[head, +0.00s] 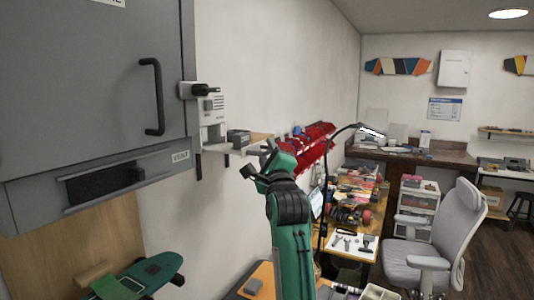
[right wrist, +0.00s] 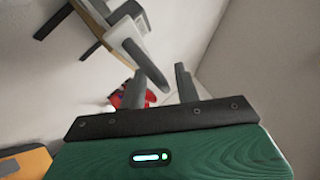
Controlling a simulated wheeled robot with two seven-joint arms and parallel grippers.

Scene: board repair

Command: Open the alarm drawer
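I cannot tell for sure which part is the alarm drawer. My right gripper (head: 262,165) is in front of the shelf's right end, apparently apart from the box. The shelf and box show tilted at the upper left there. My left gripper is not in view.
The grey cabinet (head: 90,70) with a black handle (head: 152,97) and a vent panel fills the left. A green skateboard deck (head: 150,275) lies below. Red bins (head: 310,150), a cluttered workbench and a grey chair (head: 445,240) stand to the right.

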